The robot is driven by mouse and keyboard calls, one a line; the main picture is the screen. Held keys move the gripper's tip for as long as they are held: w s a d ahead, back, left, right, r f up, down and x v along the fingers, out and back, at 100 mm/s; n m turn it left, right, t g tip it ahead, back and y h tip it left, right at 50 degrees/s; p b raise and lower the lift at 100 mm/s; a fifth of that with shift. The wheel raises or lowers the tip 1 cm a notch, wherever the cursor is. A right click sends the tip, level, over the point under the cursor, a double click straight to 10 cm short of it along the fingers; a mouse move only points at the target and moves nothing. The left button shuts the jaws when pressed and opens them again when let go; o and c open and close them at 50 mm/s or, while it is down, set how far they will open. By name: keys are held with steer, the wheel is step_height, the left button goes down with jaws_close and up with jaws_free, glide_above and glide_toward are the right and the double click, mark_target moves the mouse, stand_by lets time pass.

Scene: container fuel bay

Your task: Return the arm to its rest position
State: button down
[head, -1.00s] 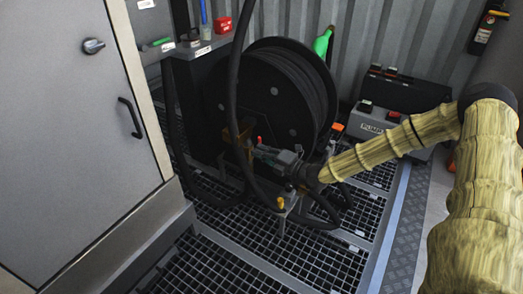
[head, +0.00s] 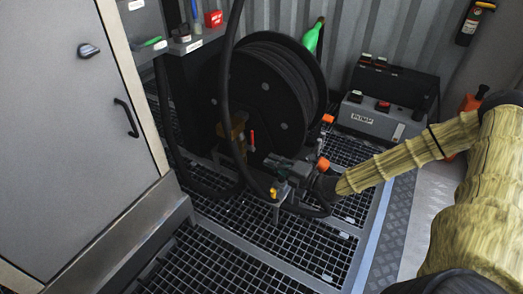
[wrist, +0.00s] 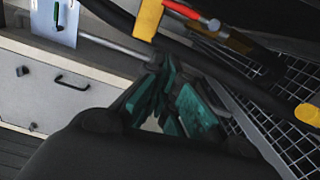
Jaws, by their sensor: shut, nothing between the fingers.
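My arm in its yellowish ribbed sleeve reaches in from the right in the head view. My gripper (head: 272,163) is at its end, low in front of the hose reel (head: 265,90), near the grating. In the wrist view my gripper (wrist: 168,72) shows its green fingers drawn together with nothing seen between them. A yellow fitting (wrist: 148,18) and a red lever (wrist: 190,14) are just beyond the fingertips. A black hose (wrist: 240,80) passes close by on the right. Whether the fingers touch any of these is unclear.
A grey cabinet (head: 75,110) stands at left. A pump box (head: 375,120) stands right of the reel. A black hose (head: 230,80) hangs in front of the reel. An orange part (head: 322,163) is beside my wrist. The grating (head: 255,240) in front is clear.

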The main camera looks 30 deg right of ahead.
steer(key=s+a+f+n+g+y, duration=0.1)
steer(key=s+a+f+n+g, duration=0.6)
steer(key=s+a, duration=0.25)
steer(key=s+a+f+n+g+y, duration=0.2)
steer(key=s+a+f+n+g, duration=0.45)
steer(key=s+a+n, duration=0.3)
steer(key=s+d+f+n+g+h, duration=0.3)
steer(key=s+f+n+h, duration=0.15)
steer(key=s+n, duration=0.5)
steer(key=s+d+f+n+g+h, duration=0.2)
steer(key=s+d+f+n+h, duration=0.15)
steer(key=s+n+h, duration=0.45)
step_height(320, 180, up, 35)
steer(key=w+n+t+p, duration=0.1)
steer(key=n+t+p, duration=0.2)
steer(key=n+p, duration=0.9)
steer(key=p, duration=2.3)
steer(key=shift+d+r, duration=0.15)
steer(key=shift+d, duration=0.05)
